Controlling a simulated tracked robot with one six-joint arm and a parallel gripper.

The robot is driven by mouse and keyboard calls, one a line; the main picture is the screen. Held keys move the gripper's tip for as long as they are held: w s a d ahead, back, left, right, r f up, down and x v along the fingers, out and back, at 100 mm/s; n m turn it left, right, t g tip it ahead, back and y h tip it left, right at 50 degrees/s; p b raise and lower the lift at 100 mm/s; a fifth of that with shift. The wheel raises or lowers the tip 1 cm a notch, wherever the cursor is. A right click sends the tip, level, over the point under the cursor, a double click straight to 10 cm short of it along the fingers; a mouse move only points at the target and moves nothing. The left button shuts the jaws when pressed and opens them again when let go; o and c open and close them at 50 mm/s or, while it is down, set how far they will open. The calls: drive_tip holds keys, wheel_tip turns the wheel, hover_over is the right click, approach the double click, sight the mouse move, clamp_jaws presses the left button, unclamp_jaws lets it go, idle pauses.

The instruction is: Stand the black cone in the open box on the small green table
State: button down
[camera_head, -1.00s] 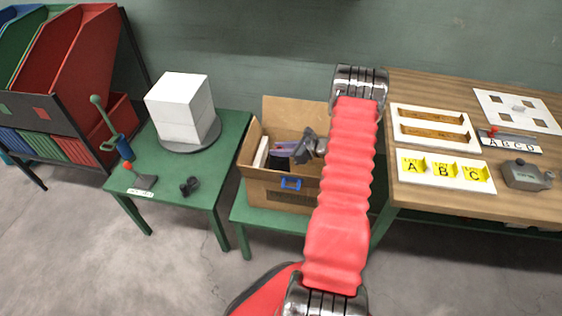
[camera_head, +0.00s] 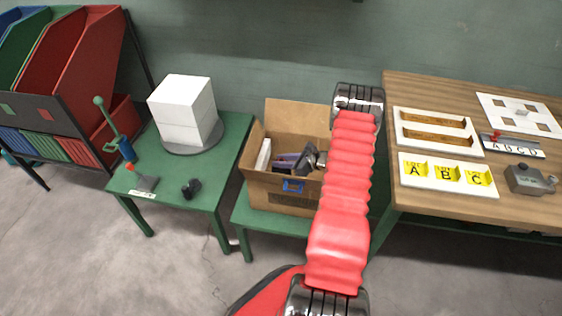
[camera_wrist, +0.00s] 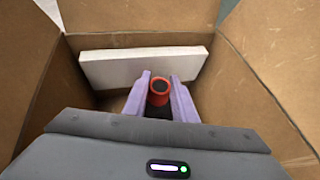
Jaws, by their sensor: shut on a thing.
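The open cardboard box (camera_head: 272,195) stands on the low green table (camera_head: 243,218) in the middle of the head view, flaps spread. My gripper (camera_head: 290,161) reaches into the box from above. In the wrist view its two purple fingers (camera_wrist: 158,97) are shut on the black cone, whose red, ring-like top (camera_wrist: 158,90) with a dark centre shows between them. Most of the cone is hidden below that top. I cannot tell whether its base touches the box floor.
A white block (camera_wrist: 145,68) stands along one box wall. A left green table (camera_head: 225,145) bears white cubes (camera_head: 183,110), a green-and-blue lever (camera_head: 113,130) and a small black object (camera_head: 191,189). A wooden table (camera_head: 430,90) with letter plates stands close at right.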

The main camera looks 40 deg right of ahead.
drive_tip(key=c, duration=1.4)
unclamp_jaws()
drive_tip(key=shift+c, duration=0.2)
drive_tip(key=v, duration=1.2)
